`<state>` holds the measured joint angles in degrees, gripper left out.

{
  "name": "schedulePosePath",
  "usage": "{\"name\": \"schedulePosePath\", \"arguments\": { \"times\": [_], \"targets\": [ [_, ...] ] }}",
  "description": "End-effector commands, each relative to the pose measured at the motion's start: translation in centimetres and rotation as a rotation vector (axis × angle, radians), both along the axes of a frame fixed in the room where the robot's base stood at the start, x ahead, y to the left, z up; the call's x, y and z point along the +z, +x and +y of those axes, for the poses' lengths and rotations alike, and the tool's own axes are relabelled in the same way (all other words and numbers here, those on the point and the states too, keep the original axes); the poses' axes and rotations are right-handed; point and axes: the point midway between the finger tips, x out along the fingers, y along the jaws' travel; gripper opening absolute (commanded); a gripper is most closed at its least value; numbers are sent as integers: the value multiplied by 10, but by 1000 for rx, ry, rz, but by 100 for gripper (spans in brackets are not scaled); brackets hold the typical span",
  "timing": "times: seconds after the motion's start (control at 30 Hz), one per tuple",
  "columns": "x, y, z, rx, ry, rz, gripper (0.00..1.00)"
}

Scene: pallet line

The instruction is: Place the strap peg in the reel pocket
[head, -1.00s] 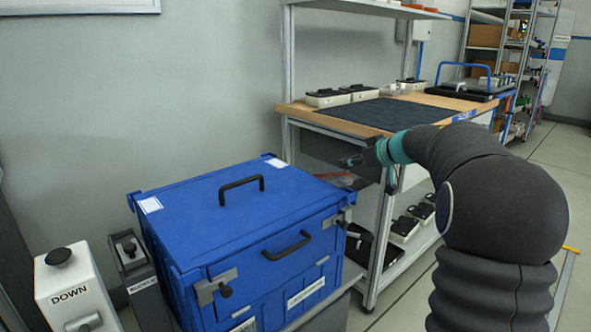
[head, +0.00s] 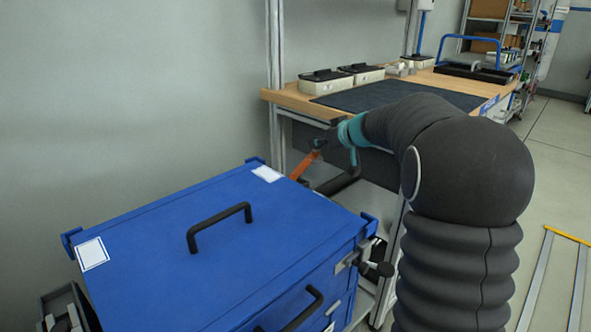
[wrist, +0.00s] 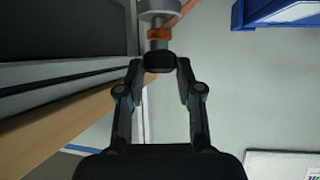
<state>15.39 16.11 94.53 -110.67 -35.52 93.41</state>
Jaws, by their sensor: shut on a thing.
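My gripper (head: 325,141) is up behind the blue lidded box, in front of the bench frame. In the wrist view my gripper (wrist: 168,75) is shut on the black grip of the strap peg (wrist: 159,62). Beyond the grip, the peg has a grey metal shaft and a wide round metal end. An orange strap (wrist: 184,14) wraps the shaft and runs off upward. In the head view the orange strap (head: 302,166) slants down from my gripper behind the far edge of the box. I cannot make out the reel pocket in either view.
The blue box (head: 150,255) with black handles fills the lower left. A wooden bench (head: 287,97) with a dark mat (head: 380,103) and black-topped cases (head: 325,82) stands behind my arm. A grey wall is at left. Open floor (head: 560,170) lies at right.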

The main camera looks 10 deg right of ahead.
Motion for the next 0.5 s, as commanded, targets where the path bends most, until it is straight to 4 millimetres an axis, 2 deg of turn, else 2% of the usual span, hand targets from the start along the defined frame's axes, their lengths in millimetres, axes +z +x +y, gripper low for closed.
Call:
{"name": "schedulePosePath", "arguments": {
  "times": [0.1,0.3,0.5],
  "targets": [
    [-14,3,26,4,1,1,0],
    [-33,8,57,2,0,-1,0],
    [-43,10,68,0,0,-1,0]
  ]
}}
